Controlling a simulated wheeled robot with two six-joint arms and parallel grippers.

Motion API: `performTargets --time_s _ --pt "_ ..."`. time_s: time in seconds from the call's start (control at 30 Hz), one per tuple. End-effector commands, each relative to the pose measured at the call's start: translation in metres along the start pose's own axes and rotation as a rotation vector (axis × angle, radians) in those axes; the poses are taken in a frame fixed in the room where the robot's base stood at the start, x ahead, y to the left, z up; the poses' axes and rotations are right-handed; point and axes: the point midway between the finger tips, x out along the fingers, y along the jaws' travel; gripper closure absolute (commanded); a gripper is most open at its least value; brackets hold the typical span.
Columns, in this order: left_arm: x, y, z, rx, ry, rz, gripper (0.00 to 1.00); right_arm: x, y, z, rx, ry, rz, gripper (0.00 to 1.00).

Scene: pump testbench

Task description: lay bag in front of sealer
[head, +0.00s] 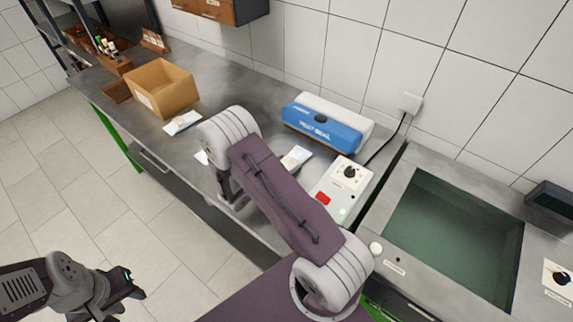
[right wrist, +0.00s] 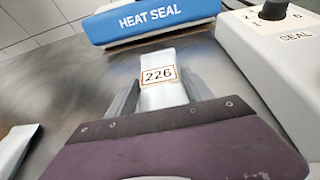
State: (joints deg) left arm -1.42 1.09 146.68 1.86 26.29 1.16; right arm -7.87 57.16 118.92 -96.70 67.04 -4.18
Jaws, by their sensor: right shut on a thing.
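A small white bag labelled 226 (right wrist: 163,97) is between the fingers of my right gripper (right wrist: 162,84), which is shut on it. Its far end points at the front of the blue and white heat sealer (right wrist: 155,20), with a short strip of bench between them. In the head view the bag (head: 296,157) shows just in front of the sealer (head: 328,124); my right arm hides the gripper there. I cannot tell whether the bag touches the bench. My left gripper (head: 133,284) hangs over the floor at lower left, far from the bag; its opening is unclear.
A white control box (head: 342,187) with a knob and red part stands right of the bag. Another white packet (head: 182,123) lies by an open cardboard box (head: 163,88); one more (head: 201,157) is partly behind my arm. A sink-like basin (head: 455,235) is at right.

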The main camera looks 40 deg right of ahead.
Motion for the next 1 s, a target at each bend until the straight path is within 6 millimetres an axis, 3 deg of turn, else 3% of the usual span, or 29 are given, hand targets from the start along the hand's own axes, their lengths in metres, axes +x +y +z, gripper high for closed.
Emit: performTargets --time_s 0.03,0.07,0.1,0.53,1.0 --pt "0.004 0.000 0.000 0.000 0.000 0.000 0.64 0.001 0.000 -0.003 0.000 -0.001 0.000 0.90" --pt "0.002 0.000 0.000 0.000 0.000 0.000 0.64 0.001 0.000 -0.002 0.000 0.000 0.000 0.32" --pt "0.002 0.000 0.000 0.000 0.000 0.000 0.64 0.001 0.000 -0.002 0.000 0.000 0.000 0.21" --pt "-0.002 0.000 0.000 0.000 0.000 0.000 0.64 -0.005 0.001 0.003 0.000 0.000 0.002 0.18" --pt "0.000 0.000 0.000 0.000 0.000 0.000 0.64 -0.098 0.001 0.002 0.001 0.000 0.005 0.18"
